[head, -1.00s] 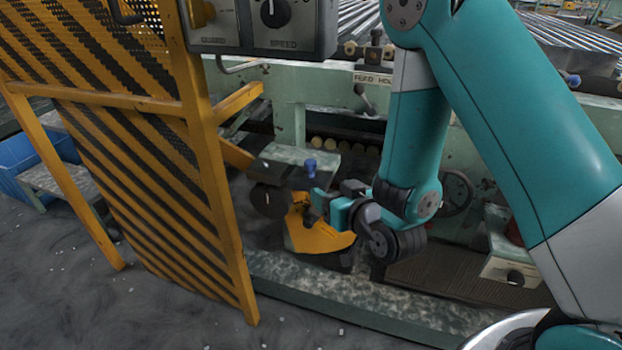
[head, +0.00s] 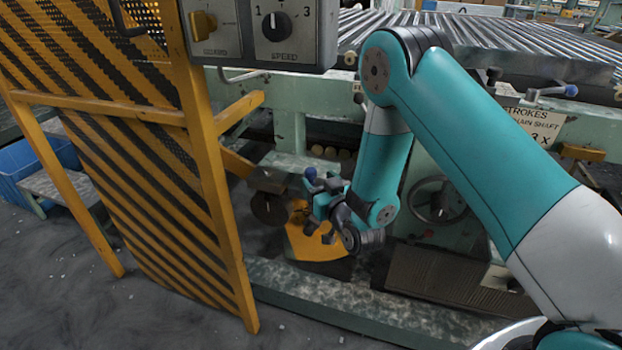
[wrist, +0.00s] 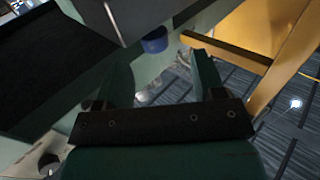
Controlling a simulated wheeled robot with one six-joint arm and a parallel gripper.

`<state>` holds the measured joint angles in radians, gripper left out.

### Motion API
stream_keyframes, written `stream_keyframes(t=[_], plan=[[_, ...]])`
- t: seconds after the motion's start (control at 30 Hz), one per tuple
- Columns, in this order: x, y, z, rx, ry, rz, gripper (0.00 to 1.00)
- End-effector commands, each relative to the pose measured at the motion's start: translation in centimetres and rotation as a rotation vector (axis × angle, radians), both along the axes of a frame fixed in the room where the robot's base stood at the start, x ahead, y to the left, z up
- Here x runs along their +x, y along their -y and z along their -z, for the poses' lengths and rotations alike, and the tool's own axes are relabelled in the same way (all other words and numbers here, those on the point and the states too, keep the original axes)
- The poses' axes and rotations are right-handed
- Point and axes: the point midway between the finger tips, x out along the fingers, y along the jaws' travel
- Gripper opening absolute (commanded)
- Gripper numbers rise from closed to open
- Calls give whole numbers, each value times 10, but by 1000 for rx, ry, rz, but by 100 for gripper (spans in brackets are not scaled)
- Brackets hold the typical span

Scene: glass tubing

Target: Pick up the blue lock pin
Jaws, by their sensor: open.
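The blue lock pin (head: 310,174) shows as a small blue knob by the grey-green bracket plate (head: 280,163) on the machine's near side. It also shows in the wrist view (wrist: 154,40), just beyond the fingertips and between their lines, beside a grey block (wrist: 130,15). My gripper (wrist: 160,62) is open, with its two green fingers apart and nothing between them. In the head view my gripper (head: 318,212) is close to the pin, just below it, and partly overlapped by my wrist. Whether a finger touches the pin cannot be told.
A yellow-and-black striped guard (head: 150,190) stands at left, close to the gripper. A control box (head: 262,30) hangs above. A yellow part (head: 318,245) lies below the gripper. A handwheel (head: 438,200) and roller conveyor (head: 480,45) are to the right and behind.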

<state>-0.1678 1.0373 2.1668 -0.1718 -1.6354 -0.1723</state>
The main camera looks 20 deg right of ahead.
Motion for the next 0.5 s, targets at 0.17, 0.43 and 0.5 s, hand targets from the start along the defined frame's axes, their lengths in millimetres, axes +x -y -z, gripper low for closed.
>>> stream_keyframes(t=[0.17,0.43,0.5], plan=[[14,0,1,1,1,1,63],[51,-3,0,1,-1,1,63],[55,-3,1,1,-1,1,63]])
